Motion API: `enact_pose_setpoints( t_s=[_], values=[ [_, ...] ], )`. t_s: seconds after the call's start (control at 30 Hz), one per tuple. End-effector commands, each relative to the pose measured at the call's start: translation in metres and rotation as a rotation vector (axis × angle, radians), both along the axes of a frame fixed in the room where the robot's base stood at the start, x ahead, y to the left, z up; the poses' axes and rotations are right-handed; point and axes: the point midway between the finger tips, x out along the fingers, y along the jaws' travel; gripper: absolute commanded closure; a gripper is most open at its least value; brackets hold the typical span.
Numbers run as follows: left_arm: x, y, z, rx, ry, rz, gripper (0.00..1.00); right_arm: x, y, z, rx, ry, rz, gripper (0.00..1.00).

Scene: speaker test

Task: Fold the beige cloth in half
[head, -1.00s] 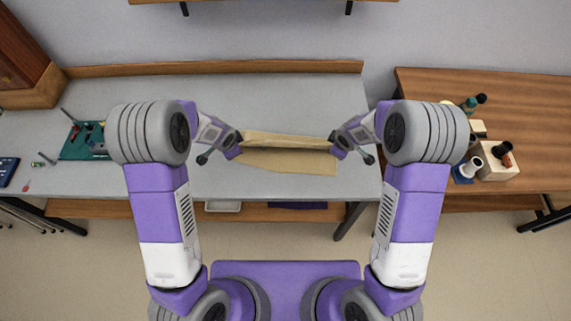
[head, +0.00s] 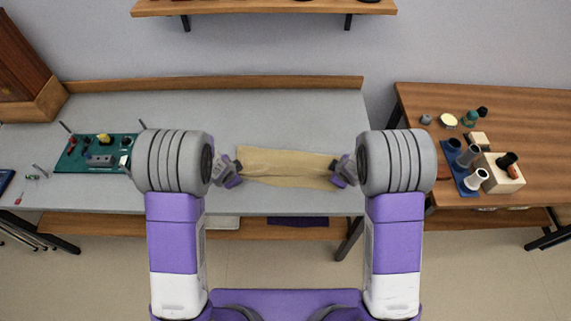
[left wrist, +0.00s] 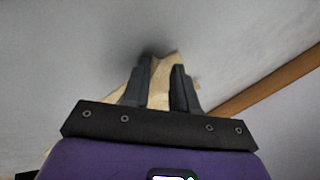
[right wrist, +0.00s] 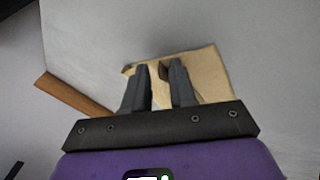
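The beige cloth (head: 290,168) lies on the grey table in the head view, wider than deep, with a crease running across it. My left gripper (head: 236,176) is at its left end and my right gripper (head: 342,176) at its right end. In the left wrist view the fingers (left wrist: 162,64) stand apart with cloth (left wrist: 160,80) showing between and beyond them. In the right wrist view the fingers (right wrist: 159,66) also stand apart, with cloth (right wrist: 205,75) behind and to the right. Whether the fingertips touch the cloth cannot be told.
A green board (head: 75,158) with small parts lies on the grey table (head: 300,115) at left. A wooden table (head: 500,120) at right holds a blue rack (head: 462,180) and a block with cylinders. The grey table is clear behind the cloth.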

Motion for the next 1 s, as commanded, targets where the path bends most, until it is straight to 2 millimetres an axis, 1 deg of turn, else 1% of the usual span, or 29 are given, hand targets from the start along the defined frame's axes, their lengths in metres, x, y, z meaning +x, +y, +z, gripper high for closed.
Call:
enact_pose_setpoints(
  t_s=[0.03,0.1,0.3,0.37,0.47,0.57,0.8,1.0],
  values=[
    [0.000,-0.001,0.000,0.000,0.002,-0.001,0.62,-0.002,0.001,-0.002,-0.001,0.005,0.002,0.62],
    [-0.001,-0.001,-0.001,-0.001,0.002,-0.003,0.53,-0.002,0.001,-0.002,-0.001,0.006,0.002,0.53],
    [-0.002,-0.002,-0.002,-0.001,0.005,-0.004,0.53,-0.003,0.002,-0.003,-0.001,0.010,0.003,0.53],
    [-0.003,-0.003,0.001,-0.002,0.005,-0.005,0.53,-0.004,0.002,-0.001,0.000,0.010,0.003,0.53],
    [-0.007,-0.003,0.014,-0.003,0.001,-0.005,0.53,-0.009,0.002,0.012,0.001,0.008,0.003,0.53],
    [-0.012,-0.003,0.030,-0.003,-0.001,-0.005,0.53,-0.014,0.002,0.028,0.003,0.003,0.004,0.53],
    [-0.036,-0.003,0.061,-0.003,-0.002,-0.005,0.53,-0.037,0.003,0.060,0.002,0.001,0.005,0.53],
    [-0.054,-0.003,0.084,-0.003,-0.002,-0.006,0.53,-0.055,0.003,0.083,0.002,0.001,0.007,0.53]
  ],
)
